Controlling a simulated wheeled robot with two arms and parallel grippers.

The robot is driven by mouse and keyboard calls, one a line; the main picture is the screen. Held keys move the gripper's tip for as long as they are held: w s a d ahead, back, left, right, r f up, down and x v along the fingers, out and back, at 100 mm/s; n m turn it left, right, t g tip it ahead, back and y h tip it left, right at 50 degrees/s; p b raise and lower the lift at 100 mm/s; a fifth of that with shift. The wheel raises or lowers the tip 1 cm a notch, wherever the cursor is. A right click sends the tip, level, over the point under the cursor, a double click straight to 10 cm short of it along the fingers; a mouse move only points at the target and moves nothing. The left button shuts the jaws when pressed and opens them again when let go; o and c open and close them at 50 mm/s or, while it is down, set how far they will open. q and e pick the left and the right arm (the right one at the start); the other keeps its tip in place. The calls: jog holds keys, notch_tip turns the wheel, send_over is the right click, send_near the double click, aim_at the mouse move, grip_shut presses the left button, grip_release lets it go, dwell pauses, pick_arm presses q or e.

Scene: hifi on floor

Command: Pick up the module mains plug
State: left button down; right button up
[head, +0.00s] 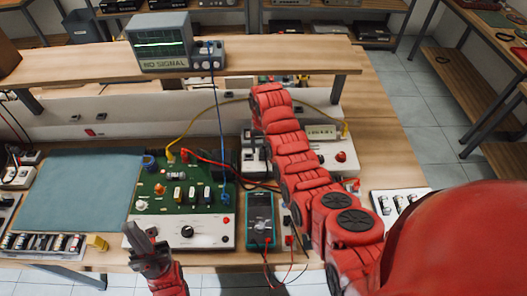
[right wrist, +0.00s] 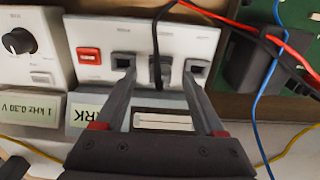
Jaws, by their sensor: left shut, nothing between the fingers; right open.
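I cannot pick out the module mains plug for certain. A black block (right wrist: 252,62) sits at the green board's edge to the right. My right gripper (right wrist: 160,75) is open, its fingers either side of the black cable, with nothing visibly gripped. In the head view its fingers are mostly hidden by my red arm. My left gripper (head: 150,245) is shut and empty in front of the green circuit module (head: 160,205).
An oscilloscope (head: 162,45) stands on the raised shelf (head: 300,58). A multimeter (head: 259,218) lies right of the module. Red, blue and yellow leads cross the bench. A teal mat (head: 75,190) at left is bare. A panel with a black knob (right wrist: 18,40) adjoins the socket panel.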

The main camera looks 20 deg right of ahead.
jog(key=shift+f, duration=0.85)
grip_shut()
